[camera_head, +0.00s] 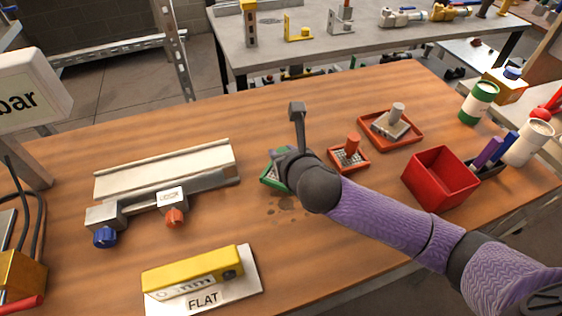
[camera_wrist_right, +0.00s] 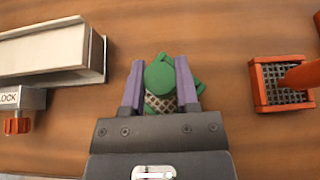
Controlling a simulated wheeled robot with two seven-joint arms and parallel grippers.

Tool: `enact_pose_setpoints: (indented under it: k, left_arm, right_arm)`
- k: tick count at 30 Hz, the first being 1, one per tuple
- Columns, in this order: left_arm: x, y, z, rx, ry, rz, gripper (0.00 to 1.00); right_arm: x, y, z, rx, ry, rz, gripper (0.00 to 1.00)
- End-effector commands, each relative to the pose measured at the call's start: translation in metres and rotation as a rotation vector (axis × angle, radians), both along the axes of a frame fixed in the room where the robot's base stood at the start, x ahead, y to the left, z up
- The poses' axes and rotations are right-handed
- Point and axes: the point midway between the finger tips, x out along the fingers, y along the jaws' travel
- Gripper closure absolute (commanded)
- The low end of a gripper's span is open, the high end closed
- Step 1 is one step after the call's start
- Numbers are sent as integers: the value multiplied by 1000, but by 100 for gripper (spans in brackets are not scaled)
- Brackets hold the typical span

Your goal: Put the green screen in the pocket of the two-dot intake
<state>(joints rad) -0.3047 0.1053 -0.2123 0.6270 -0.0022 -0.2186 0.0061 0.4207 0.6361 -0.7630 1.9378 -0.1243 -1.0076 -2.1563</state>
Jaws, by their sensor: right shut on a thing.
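The green screen (camera_head: 267,178) lies under my right gripper on the wooden table, mostly hidden by it in the head view. In the right wrist view, the screen's green knob (camera_wrist_right: 160,74) stands between the purple fingers of my right gripper (camera_wrist_right: 162,84), with grey mesh below it. The right gripper is shut on the green screen. I cannot tell whether the screen still touches the table. No intake with two dots can be made out. My left gripper is out of view.
A grey fixture (camera_head: 133,208) with blue and orange knobs and a long pale plate lies left. An orange mesh screen (camera_head: 349,162), an orange tray (camera_head: 372,119) with a grey piece and a red bin (camera_head: 440,180) lie right. A yellow level on a FLAT card (camera_head: 205,300) lies in front.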

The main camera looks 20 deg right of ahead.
Motion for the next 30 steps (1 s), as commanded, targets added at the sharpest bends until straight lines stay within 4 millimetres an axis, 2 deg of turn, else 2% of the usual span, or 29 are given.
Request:
enact_pose_setpoints:
  k: [1, 11, 12, 16, 26, 30]
  left_arm:
    - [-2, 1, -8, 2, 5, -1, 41]
    - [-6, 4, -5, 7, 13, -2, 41]
    - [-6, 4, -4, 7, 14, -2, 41]
    - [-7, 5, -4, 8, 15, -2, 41]
    - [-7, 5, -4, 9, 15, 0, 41]
    - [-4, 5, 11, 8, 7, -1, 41]
  right_arm:
    - [0, 0, -12, 1, 2, 0, 100]
    - [0, 0, -11, -1, -1, 0, 100]
    - [0, 0, -11, 0, -1, -1, 55]
    - [0, 0, -11, 0, -1, 0, 27]
    - [0, 0, -7, 1, -2, 0, 26]
    - [-23, -1, 9, -1, -1, 3, 26]
